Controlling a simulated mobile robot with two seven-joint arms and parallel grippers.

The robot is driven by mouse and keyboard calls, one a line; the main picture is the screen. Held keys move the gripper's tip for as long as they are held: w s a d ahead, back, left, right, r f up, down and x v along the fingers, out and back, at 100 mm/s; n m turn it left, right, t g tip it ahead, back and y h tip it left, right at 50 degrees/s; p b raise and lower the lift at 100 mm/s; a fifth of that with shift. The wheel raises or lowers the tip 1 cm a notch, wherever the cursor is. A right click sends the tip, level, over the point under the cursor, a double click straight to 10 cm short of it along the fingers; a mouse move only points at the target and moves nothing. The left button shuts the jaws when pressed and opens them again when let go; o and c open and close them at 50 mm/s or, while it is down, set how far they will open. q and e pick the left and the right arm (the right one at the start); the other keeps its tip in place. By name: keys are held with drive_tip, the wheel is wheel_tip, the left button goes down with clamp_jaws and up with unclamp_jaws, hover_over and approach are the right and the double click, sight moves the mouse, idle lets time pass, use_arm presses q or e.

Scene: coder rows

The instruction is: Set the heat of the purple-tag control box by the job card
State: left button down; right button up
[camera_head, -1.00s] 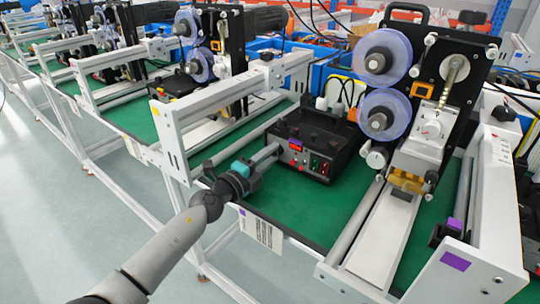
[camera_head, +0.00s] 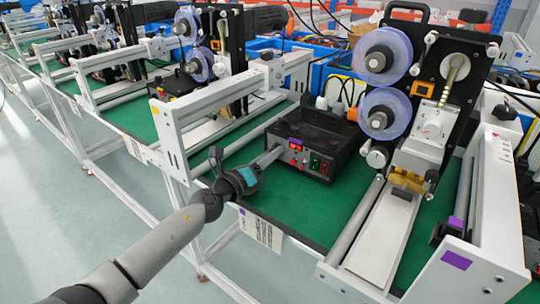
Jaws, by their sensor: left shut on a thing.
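The black control box (camera_head: 325,137) sits on the green bench top in the middle of the view. The job card (camera_head: 262,232), white with print too small to read, hangs at the bench's front edge below the gripper. My right gripper is not in view.
A label machine with clear blue reels (camera_head: 386,56) stands right of the box. White frame rails (camera_head: 183,118) flank the box on the left, and a white frame with a purple tag (camera_head: 457,261) stands at the right. Similar stations line up at the back left.

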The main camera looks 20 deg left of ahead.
use_arm(q)
drive_tip(key=shift+m, duration=0.9)
drive_tip(key=m, duration=0.2)
drive_tip(key=shift+m, duration=0.4)
drive_tip(key=m, duration=0.9)
drive_tip(key=m+p, duration=0.1)
drive_tip(key=m, duration=0.2)
drive_tip(key=shift+m, duration=0.3)
drive_tip(key=m, duration=0.3)
drive_tip(key=shift+p, duration=0.3)
drive_tip(key=shift+m, duration=0.3)
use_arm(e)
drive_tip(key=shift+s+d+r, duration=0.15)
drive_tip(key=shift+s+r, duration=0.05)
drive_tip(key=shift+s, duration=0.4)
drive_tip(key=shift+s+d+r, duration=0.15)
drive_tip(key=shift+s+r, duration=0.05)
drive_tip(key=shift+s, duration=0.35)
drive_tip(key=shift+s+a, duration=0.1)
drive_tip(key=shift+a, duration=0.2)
